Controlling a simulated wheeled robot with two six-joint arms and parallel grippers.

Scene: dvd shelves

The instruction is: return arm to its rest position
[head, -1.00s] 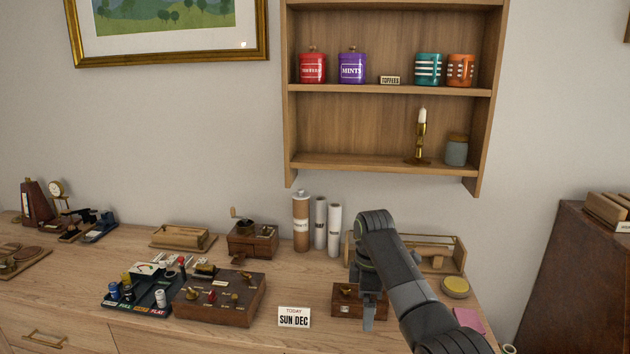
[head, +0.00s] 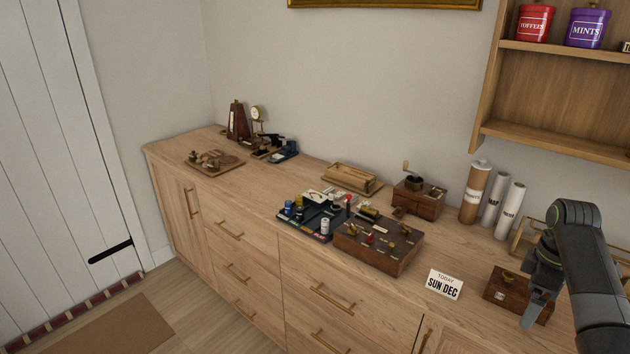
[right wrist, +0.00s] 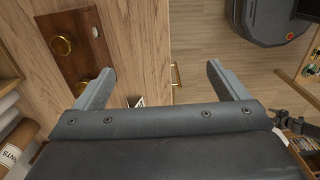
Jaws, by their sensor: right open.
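My right arm comes in at the right of the head view. Its gripper (head: 533,300) hangs pointing down in front of a small wooden box with a brass knob (head: 506,289). In the right wrist view the two fingers of the right gripper (right wrist: 160,85) stand wide apart with nothing between them. The small wooden box (right wrist: 80,45) lies beyond the left finger, on the sideboard top. My left gripper is in neither view.
A wall shelf (head: 560,135) hangs above at right. Open floor (head: 195,300) lies in front at left.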

